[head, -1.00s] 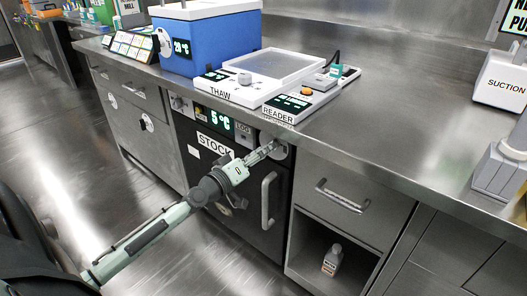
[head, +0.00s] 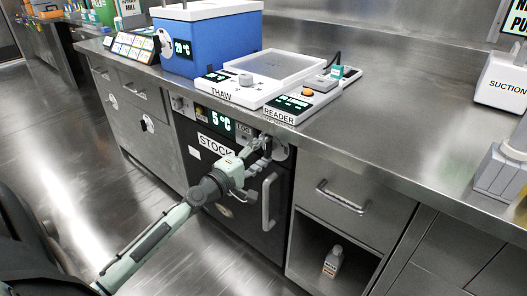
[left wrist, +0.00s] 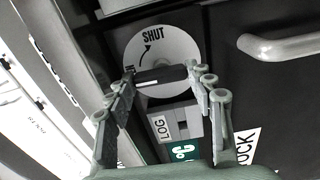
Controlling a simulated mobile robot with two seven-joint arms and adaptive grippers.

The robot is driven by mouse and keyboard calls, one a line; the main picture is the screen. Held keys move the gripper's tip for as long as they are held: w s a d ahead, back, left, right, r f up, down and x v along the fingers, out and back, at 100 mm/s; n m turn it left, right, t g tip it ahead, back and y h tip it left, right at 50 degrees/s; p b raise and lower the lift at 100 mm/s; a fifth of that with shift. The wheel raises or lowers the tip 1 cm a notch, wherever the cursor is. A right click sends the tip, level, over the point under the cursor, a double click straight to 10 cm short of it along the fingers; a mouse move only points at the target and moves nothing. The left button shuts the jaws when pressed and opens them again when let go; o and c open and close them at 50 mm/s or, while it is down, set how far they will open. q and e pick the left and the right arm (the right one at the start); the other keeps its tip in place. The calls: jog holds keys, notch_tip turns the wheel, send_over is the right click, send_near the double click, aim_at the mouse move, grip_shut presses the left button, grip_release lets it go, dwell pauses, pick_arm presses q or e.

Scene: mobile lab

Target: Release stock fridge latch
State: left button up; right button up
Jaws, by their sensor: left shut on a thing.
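The stock fridge (head: 235,185) is a black door under the bench, with a "STOCK" label and a 5 °C display. Its latch is a round pale dial (head: 283,153) at the door's upper right, partly hidden by the gripper. In the left wrist view the dial (left wrist: 150,50) has "SHUT" and a curved arrow, and a dark bar-shaped latch knob (left wrist: 161,76) across it. My left gripper (head: 263,146) is at the dial. Its fingers (left wrist: 162,78) stand at the two ends of the knob, shut on it. A finger hides part of the dial's left lettering. The right gripper is out of view.
A vertical door handle (head: 268,202) is just right of and below the gripper. The bench edge overhangs above, with the thaw plate (head: 245,94) and reader (head: 300,103) on it. A drawer (head: 350,200) and open shelf with a bottle (head: 333,262) are to the right.

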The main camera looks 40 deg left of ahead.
pick_arm(q)
jog(key=shift+n, duration=0.3)
jog(key=o, duration=1.2)
jog(key=shift+c, duration=0.2)
jog(key=shift+s, duration=0.15)
jog(key=s+a, duration=0.1)
jog(key=s, duration=1)
jog(key=shift+s, duration=0.35)
